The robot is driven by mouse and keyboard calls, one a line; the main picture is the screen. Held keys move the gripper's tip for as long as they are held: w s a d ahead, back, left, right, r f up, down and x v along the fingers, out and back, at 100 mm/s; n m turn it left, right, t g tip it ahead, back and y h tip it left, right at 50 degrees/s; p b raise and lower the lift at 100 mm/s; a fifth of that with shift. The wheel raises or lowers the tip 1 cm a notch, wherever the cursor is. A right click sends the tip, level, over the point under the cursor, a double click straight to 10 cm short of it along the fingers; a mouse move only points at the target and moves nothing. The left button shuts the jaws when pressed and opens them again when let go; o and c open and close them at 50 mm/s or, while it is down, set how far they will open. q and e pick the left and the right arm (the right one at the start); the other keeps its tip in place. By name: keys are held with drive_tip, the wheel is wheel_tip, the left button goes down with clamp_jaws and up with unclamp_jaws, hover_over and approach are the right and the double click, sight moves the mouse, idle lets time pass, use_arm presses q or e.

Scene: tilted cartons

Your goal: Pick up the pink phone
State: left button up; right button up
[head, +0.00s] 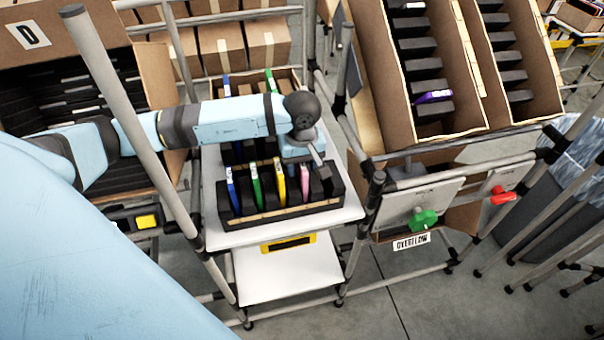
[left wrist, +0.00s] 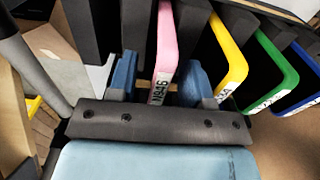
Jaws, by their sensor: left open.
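The pink phone (head: 304,181) stands upright in a slot of the black rack (head: 282,214) on the white shelf, at the right end of a row with yellow, green and blue phones. My left gripper (head: 318,160) is over the right end of that row, by the pink phone's top. In the left wrist view the pink phone (left wrist: 165,45) shows its label between the two blue fingers of my open left gripper (left wrist: 160,82), one finger on each side. I cannot tell if either finger touches it. My right gripper is out of view.
The yellow phone (head: 279,180) stands close on the left, then the green phone (head: 256,184) and blue phone (head: 232,188). Black dividers separate the slots. A metal post (head: 362,225) rises right of the shelf. Tilted cartons (head: 465,75) stand at the upper right.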

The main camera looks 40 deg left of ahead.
use_arm(q)
drive_tip(key=shift+f, duration=0.8)
clamp_jaws()
drive_tip(key=shift+r, duration=0.1)
